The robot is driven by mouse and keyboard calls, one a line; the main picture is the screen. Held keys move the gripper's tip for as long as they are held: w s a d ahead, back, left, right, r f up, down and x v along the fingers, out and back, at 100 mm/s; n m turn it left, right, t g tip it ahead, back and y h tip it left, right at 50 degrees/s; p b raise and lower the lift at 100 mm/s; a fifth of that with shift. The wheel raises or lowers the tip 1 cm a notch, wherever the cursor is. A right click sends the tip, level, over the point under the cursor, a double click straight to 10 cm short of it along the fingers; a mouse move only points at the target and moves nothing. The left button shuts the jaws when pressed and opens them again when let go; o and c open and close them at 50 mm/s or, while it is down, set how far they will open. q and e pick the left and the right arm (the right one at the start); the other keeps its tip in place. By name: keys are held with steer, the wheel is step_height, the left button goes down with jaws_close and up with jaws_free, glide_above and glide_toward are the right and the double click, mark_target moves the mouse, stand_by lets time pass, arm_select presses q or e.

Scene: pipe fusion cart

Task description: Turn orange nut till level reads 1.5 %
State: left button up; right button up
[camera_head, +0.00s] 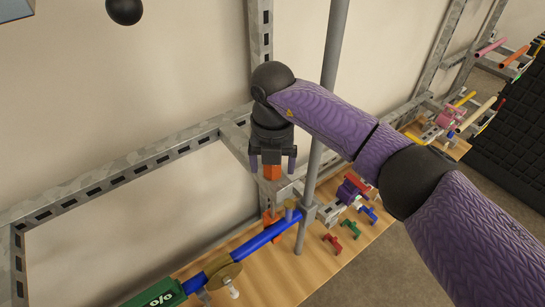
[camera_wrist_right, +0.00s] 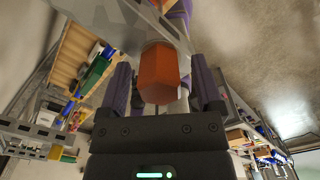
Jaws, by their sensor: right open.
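The orange nut (camera_head: 271,173) sits on the metal frame, below my right gripper (camera_head: 272,164). My right gripper points down at it with its fingers apart, one on each side. In the right wrist view the six-sided orange nut (camera_wrist_right: 158,72) lies between the two fingers (camera_wrist_right: 162,85), with a visible gap on both sides. A green box with a "%" mark (camera_head: 160,298), likely the level, is at the bottom left, cut off by the picture edge. Its number is not visible. My left gripper is out of view.
A blue pipe (camera_head: 250,245) runs along the frame by a grey upright pole (camera_head: 322,130). Another orange part (camera_head: 270,224) is lower on the frame. Red, green and blue clamp-like pieces (camera_head: 350,228) lie on the wooden board (camera_head: 290,275).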

steer(key=shift+s, duration=0.2)
steer(key=shift+w, duration=0.2)
steer(key=c, duration=0.4)
jaws_close()
